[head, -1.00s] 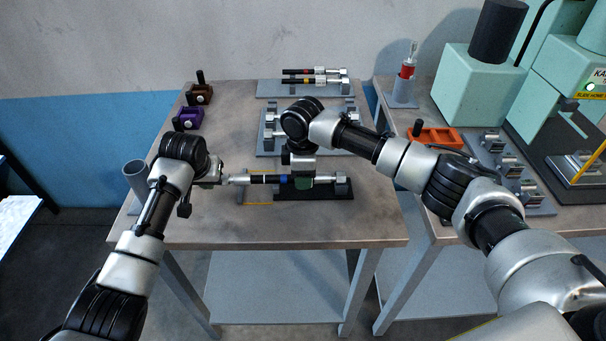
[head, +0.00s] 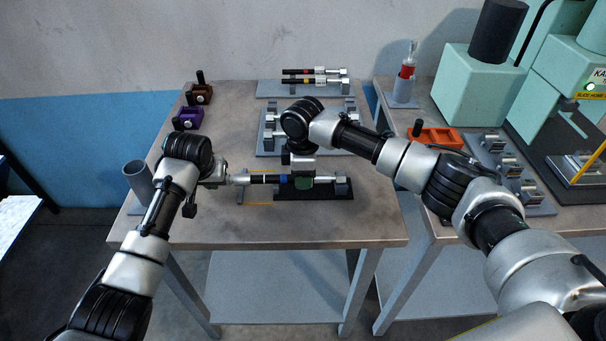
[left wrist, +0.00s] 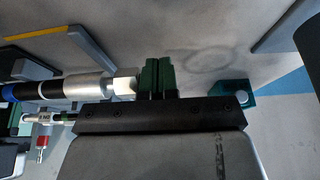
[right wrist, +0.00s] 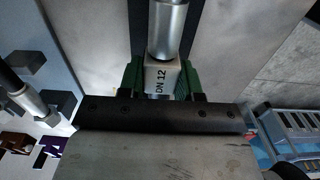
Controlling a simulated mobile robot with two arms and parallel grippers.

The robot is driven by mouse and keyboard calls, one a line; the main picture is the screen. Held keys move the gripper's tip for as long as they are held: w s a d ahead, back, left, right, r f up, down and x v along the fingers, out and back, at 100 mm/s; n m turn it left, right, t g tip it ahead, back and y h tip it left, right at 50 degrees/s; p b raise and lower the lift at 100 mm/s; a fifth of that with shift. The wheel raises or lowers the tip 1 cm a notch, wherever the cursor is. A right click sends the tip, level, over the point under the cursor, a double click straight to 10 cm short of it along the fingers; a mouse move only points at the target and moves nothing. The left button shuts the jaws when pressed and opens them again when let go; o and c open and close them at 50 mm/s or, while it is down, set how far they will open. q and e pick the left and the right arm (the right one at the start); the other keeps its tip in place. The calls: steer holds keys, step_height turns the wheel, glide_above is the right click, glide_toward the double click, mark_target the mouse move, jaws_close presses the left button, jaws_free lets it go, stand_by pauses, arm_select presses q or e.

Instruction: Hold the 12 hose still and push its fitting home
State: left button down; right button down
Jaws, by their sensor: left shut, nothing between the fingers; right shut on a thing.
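The 12 hose (head: 261,179) lies level along the front of the bench, black with a white and a blue band. Its silver fitting (head: 241,179) is at the left end; in the left wrist view the fitting (left wrist: 90,88) ends in a pale hex (left wrist: 124,88). My left gripper (head: 224,180) is shut and empty, its green fingers (left wrist: 157,78) together against or very near the hex end. My right gripper (head: 302,182) is shut from above on the hose's pale part marked DN 12 (right wrist: 162,78). How far the fitting is seated I cannot tell.
A dark base with a grey block (head: 343,186) is under the hose's right part. A grey plate with a yellow edge (head: 257,203) is under its left part. A grey cup (head: 137,178) stands left. A rack with two hoses (head: 300,89) is behind. The bench front is clear.

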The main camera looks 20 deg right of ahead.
mark_target(229, 180)
arm_select(q)
steer(key=shift+s+d, duration=0.2)
steer(key=shift+d, duration=0.45)
steer(key=shift+s+d, duration=0.2)
steer(key=shift+d, duration=0.4)
arm_select(e)
steer(key=shift+a, duration=0.1)
arm_select(q)
steer(key=shift+d, duration=0.15)
steer(key=shift+s+d, duration=0.1)
steer(key=shift+d, duration=0.2)
steer(key=shift+s+d, duration=0.1)
steer(key=shift+d, duration=0.2)
stand_by(0.5)
steer(key=shift+a, duration=0.15)
steer(key=shift+a, duration=0.25)
steer(key=shift+a, duration=0.1)
stand_by(0.3)
steer(key=shift+w+a+r, duration=0.1)
steer(key=shift+a+r, duration=0.1)
steer(key=shift+r, duration=1.15)
steer(key=shift+w+a+r, duration=0.1)
steer(key=shift+a+r, duration=0.05)
steer(key=shift+r, duration=1.15)
steer(key=shift+w+a+r, duration=0.1)
steer(key=shift+a+r, duration=0.1)
steer(key=shift+r, duration=1.15)
